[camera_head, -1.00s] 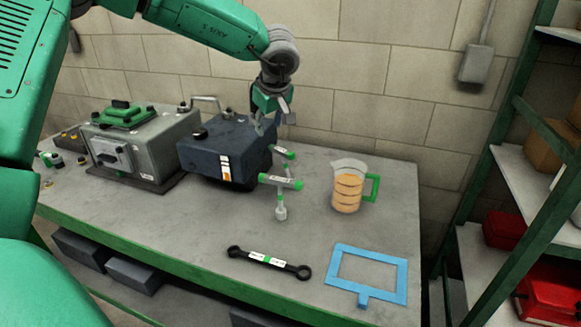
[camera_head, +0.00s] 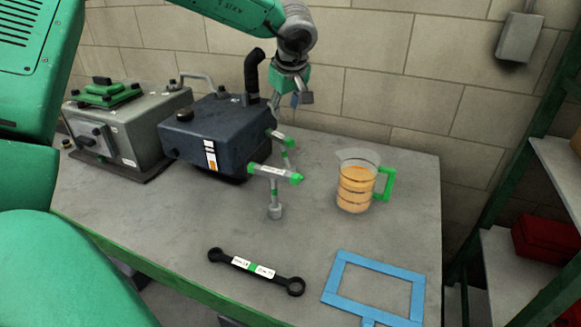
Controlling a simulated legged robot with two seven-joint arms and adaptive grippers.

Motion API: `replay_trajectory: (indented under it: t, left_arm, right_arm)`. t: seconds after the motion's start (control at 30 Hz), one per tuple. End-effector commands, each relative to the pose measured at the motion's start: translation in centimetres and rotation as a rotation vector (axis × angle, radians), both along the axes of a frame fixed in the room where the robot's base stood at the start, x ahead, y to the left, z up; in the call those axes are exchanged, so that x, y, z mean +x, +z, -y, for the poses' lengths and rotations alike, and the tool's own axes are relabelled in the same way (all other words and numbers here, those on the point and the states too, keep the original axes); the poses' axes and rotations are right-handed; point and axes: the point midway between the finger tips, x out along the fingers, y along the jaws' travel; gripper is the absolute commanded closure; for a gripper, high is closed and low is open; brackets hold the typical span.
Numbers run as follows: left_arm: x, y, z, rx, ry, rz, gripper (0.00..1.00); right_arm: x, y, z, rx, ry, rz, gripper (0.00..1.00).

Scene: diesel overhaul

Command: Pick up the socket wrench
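A T-handled socket wrench with green end caps (camera_head: 275,172) stands upright on the workbench, its grey socket end down. A second, similar green-tipped T-handle (camera_head: 283,138) stands just behind it, partly hidden. A dark double-ended ring wrench (camera_head: 255,271) with white and green labels lies flat at the front. My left gripper (camera_head: 289,102) hangs from above, behind the T-handles and beside the dark blue block. Its fingers look spread, with nothing visible between them, and it appears apart from the T-handles. My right gripper is out of view.
The dark blue block (camera_head: 218,140) and a grey engine part (camera_head: 118,135) stand to the left. A jug of orange liquid with a green handle (camera_head: 356,184) stands to the right. A blue frame (camera_head: 345,308) lies at front right. Bare bench (camera_head: 315,225) lies between them.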

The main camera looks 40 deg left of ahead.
Motion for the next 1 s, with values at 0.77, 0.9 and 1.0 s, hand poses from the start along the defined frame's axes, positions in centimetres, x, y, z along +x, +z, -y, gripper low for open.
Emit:
replay_trajectory:
  t: [0.77,0.9,1.0]
  left_arm:
    - [2.2,-10.2,-2.7,0.003,0.002,-0.003,0.63]
    - [2.5,-11.0,-3.4,-0.002,0.003,-0.001,0.63]
    - [3.0,-12.0,-3.9,-0.002,0.005,-0.004,0.63]
  right_arm:
    - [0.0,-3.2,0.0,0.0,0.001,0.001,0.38]
    - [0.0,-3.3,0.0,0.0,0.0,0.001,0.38]
    - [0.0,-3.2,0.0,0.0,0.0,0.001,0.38]
